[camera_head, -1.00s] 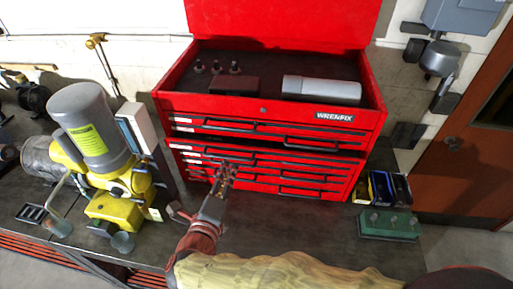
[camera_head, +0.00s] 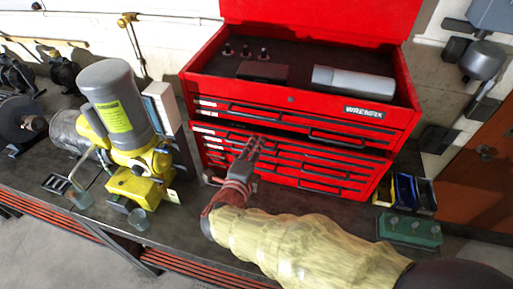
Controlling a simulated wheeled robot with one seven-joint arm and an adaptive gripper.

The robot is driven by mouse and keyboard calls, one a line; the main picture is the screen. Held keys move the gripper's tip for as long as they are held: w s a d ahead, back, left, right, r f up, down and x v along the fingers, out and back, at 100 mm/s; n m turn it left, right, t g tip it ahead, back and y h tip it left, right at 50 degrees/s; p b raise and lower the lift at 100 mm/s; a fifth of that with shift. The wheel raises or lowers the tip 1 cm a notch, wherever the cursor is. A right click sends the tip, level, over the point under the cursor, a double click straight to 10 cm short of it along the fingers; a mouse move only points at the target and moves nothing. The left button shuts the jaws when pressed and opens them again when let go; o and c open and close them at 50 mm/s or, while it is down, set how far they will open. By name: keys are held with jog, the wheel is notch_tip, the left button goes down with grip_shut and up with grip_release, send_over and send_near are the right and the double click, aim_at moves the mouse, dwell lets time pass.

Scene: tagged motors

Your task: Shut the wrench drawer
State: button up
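A red tool chest (camera_head: 292,99) marked WRENFIX stands on the dark bench with its lid up. Below its top drawers, a long dark gap shows above a wide drawer (camera_head: 215,131) whose front stands out a little, so it looks partly open. No drawer label is readable, so I cannot tell which is the wrench drawer. My gripper (camera_head: 252,144) is in front of this drawer's left-middle part, close to its face. I cannot tell whether it touches. Its fingers are small and hide part of the drawer front.
A yellow and grey machine (camera_head: 125,125) stands on the bench left of the chest. Blue and yellow bins (camera_head: 405,190) and a green block (camera_head: 409,229) sit to the right. A grey cylinder (camera_head: 364,85) lies in the chest's top tray. Bare bench shows before the chest.

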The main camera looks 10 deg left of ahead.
jog(key=shift+w+a+f, duration=0.1)
jog(key=shift+a, duration=0.2)
jog(key=shift+d, duration=0.15)
jog(key=shift+c, duration=0.3)
jog(key=shift+a, duration=0.3)
jog(key=c, duration=0.4)
jog(key=shift+d, duration=0.15)
grip_shut()
